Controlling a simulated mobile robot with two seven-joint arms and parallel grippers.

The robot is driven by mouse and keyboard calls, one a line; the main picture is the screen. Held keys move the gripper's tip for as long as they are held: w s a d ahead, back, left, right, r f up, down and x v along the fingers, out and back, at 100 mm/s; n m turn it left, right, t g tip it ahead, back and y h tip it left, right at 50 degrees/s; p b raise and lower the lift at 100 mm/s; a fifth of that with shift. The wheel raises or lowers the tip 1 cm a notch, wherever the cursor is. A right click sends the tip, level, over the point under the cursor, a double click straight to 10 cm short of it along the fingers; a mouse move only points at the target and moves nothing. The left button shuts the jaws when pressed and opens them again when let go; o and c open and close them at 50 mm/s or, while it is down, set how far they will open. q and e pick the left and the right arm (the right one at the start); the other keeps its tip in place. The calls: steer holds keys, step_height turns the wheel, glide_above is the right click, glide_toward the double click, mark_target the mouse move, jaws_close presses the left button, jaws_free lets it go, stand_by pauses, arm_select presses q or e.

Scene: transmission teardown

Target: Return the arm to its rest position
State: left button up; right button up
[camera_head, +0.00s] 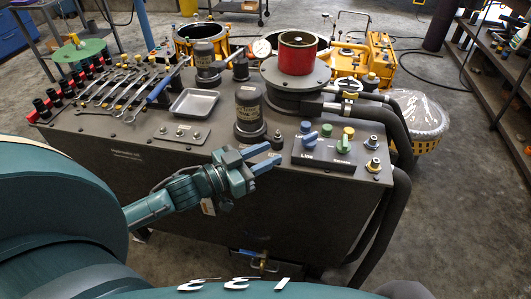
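My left gripper (262,157) is in front of the dark machine cabinet, near its top front edge. Its two blue-grey fingers point right and are spread apart with nothing between them. The teal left arm (150,208) reaches in from the left. My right gripper does not show in the head view. A large teal part of my own body fills the lower left and hides the floor there.
The dark cabinet (110,155) carries wrenches (110,90), a metal tray (194,102), a dark canister (249,112), a red cylinder (297,53) and a valve panel (330,150). Black hoses (385,225) hang at its right. A shelf (505,75) stands far right. Floor (455,210) between is clear.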

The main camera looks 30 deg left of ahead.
arm_select(q)
steer(key=s+d+f+n+g+y+p, duration=0.1)
steer(key=s+d+f+g+y, duration=0.1)
steer(key=s+d+f, duration=0.2)
steer(key=s+d+f+n+g+y+p, duration=0.1)
steer(key=s+d+f+n+g+y, duration=0.1)
steer(key=s+f, duration=0.7)
steer(key=shift+s+d+f+g+y+p, duration=0.4)
steer(key=shift+s+d+y, duration=0.4)
steer(key=shift+d, duration=0.45)
